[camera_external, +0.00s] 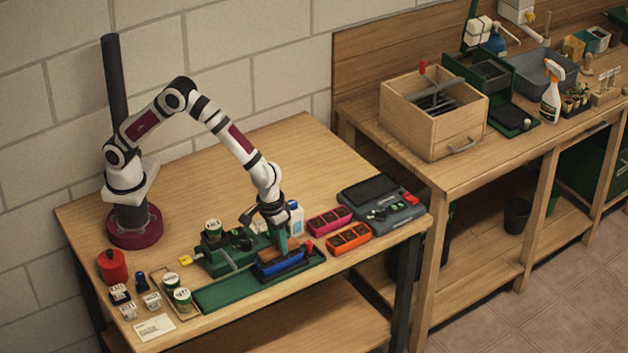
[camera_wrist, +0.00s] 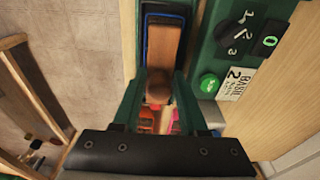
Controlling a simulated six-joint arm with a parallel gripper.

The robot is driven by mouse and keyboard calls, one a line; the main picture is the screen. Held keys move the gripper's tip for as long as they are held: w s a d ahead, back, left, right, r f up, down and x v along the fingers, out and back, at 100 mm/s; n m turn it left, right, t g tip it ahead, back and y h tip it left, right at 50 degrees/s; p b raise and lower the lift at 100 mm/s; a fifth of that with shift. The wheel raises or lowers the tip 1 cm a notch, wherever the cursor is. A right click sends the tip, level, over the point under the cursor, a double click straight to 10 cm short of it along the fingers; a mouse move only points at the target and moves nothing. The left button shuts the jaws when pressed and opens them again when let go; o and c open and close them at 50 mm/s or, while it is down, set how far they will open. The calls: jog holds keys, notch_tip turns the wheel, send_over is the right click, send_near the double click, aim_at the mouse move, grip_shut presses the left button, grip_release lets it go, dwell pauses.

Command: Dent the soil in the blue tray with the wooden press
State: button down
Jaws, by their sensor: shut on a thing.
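The blue tray (camera_external: 282,270) sits on the green strip at the table's front edge; its blue rim also shows in the wrist view (camera_wrist: 147,42). The wooden press (camera_wrist: 165,45) is a flat brown block with a round knob, lying level within the blue rim. My gripper (camera_external: 284,246) points down over the tray, and in the wrist view its green fingers (camera_wrist: 158,84) are shut on the knob. The press covers the soil, so I cannot see it or tell how deep the block sits.
A green machine (camera_external: 215,255) with a dial and a green button stands close beside the tray. A pink tray (camera_external: 330,220) and an orange tray (camera_external: 349,238) lie to the right, before a grey console (camera_external: 380,205). Jars and a red pot (camera_external: 112,267) stand at left.

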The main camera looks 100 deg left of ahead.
jog(key=shift+f, duration=0.55)
dwell(1.3)
jog(key=shift+r, duration=4.05)
